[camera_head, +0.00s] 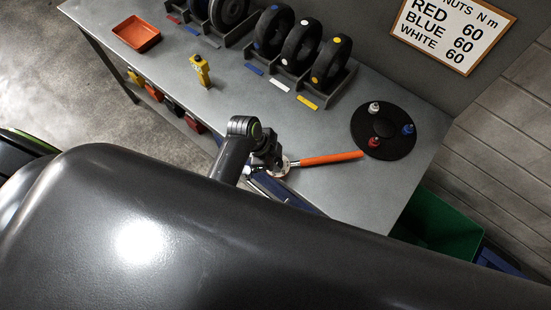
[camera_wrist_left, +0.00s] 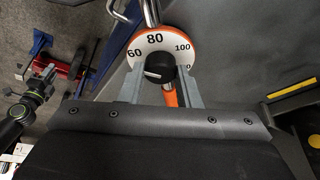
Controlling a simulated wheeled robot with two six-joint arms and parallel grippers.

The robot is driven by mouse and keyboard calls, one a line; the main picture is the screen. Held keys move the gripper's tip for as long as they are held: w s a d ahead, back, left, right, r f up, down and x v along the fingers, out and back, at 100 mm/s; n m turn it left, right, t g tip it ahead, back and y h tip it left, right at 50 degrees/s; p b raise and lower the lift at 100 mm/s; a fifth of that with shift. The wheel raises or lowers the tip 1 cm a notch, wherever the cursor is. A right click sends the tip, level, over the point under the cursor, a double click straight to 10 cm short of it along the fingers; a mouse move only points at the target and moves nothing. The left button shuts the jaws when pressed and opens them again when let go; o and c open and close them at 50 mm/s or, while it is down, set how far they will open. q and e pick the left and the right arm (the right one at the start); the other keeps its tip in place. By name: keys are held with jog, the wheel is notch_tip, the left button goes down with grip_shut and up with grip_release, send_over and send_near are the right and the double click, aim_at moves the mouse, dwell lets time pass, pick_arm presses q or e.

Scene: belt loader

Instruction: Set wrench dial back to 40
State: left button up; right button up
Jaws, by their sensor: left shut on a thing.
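The torque wrench lies on the grey bench, its orange handle (camera_head: 330,159) reaching right towards a black round plate. Its white dial (camera_wrist_left: 153,41) with an orange rim shows 60, 80 and 100 in the left wrist view. My left gripper (camera_head: 268,162) is over the dial end of the wrench. In the left wrist view its two fingers (camera_wrist_left: 160,88) are shut on the black knob (camera_wrist_left: 160,66) at the dial's middle. A pale mark shows on the knob, but I cannot tell its reading. My right gripper (camera_wrist_left: 48,82) seems to show at the left, its jaws unclear.
The black plate (camera_head: 383,143) carries a white, a blue and a red nut. Tyres (camera_head: 332,62) stand in a rack at the back. A yellow device (camera_head: 200,70) and an orange tray (camera_head: 136,34) are further left. A green bin (camera_head: 440,225) stands off the right edge.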

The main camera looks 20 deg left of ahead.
pick_arm(q)
jog(key=shift+n, duration=0.4)
jog(key=n+t, duration=0.1)
jog(key=n, duration=0.1)
jog(key=shift+s+n, duration=0.1)
jog(key=shift+n, duration=0.2)
jog(key=shift+d+n+t+y, duration=0.1)
jog(key=shift+n+t+y, duration=0.5)
jog(key=shift+n, duration=1.4)
jog(key=o, duration=1)
